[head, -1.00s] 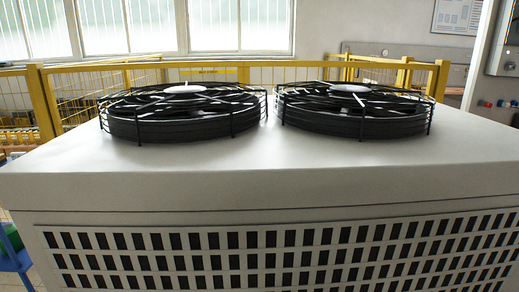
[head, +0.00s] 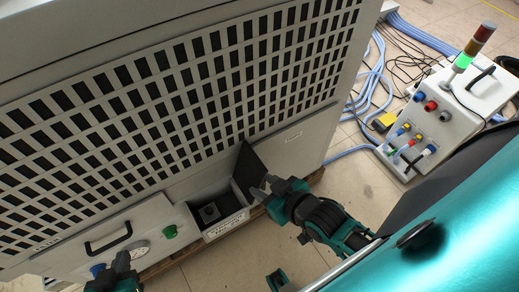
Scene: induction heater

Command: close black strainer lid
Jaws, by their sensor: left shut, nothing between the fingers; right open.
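The black strainer lid (head: 247,170) stands raised at the right side of a white open-topped strainer box (head: 226,225), low on the front of the grey cabinet. A small grey square part shows inside the box's dark interior. My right gripper (head: 264,188) is open, with its fingers close to the right side of the lid's lower part; I cannot tell whether they touch it. My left gripper (head: 122,263) is shut and empty at the lower left, in front of the cabinet, near a gauge. The tips of its fingers are small and dark in this view.
The grey cabinet (head: 60,40) has a slotted grille. A black handle (head: 108,238), a round gauge (head: 134,248) and a green knob (head: 170,231) lie left of the box. A control box (head: 460,95) with a signal light and blue hoses (head: 372,75) stand on the floor at right.

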